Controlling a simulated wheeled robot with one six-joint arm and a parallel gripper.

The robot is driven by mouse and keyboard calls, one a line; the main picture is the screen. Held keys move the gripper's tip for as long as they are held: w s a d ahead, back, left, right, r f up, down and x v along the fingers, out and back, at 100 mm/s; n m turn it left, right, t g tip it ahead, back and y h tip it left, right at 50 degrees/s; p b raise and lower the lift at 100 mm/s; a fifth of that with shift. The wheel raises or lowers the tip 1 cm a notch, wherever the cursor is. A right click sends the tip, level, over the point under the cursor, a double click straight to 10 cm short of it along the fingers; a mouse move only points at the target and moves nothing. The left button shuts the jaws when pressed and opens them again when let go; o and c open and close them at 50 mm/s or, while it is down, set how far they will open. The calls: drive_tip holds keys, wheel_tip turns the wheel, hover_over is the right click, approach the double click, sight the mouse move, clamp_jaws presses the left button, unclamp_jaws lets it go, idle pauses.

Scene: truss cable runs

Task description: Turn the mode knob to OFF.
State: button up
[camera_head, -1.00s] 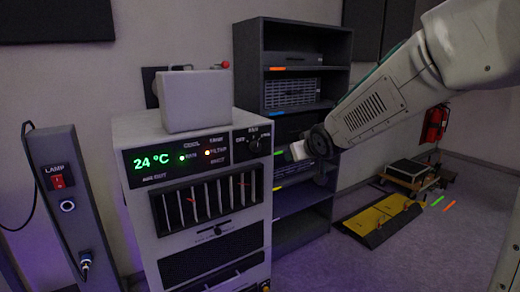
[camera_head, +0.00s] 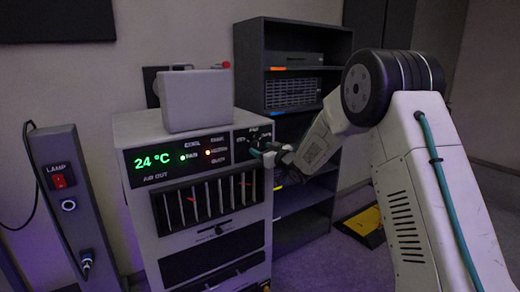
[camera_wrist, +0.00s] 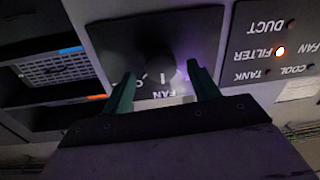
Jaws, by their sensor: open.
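A dark round knob (camera_wrist: 155,62) sits on a black plate on the front of the grey air unit (camera_head: 240,205). The wrist view shows it upside down, with the word FAN and small marks near its rim. In the head view, the knob's plate (camera_head: 240,134) is partly hidden by my gripper (camera_head: 264,153). My gripper is open, its two green fingers to either side of the knob in the wrist view (camera_wrist: 161,72). No contact with the knob can be made out.
The unit's display (camera_head: 155,160) reads 24 °C, with an orange lamp lit by FILTER (camera_wrist: 280,51). A grey box (camera_head: 195,100) stands on the unit. A dark rack (camera_head: 290,45) is close on the right; a lamp-switch post (camera_head: 62,205) stands left.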

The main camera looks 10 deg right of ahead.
drive_tip(key=shift+x, duration=1.05)
drive_tip(key=c, duration=1)
drive_tip(key=shift+o, duration=0.2)
drive_tip(key=shift+n, duration=0.4)
drive_tip(key=n, duration=0.3)
drive_tip(key=shift+n, duration=0.4)
drive_tip(key=n, duration=0.4)
drive_tip(key=shift+n+h, duration=0.3)
drive_tip(key=shift+n, duration=0.1)
drive_tip(key=shift+a+n, duration=0.1)
drive_tip(key=shift+n, duration=0.2)
drive_tip(key=o, duration=1)
drive_tip(key=shift+c, duration=0.2)
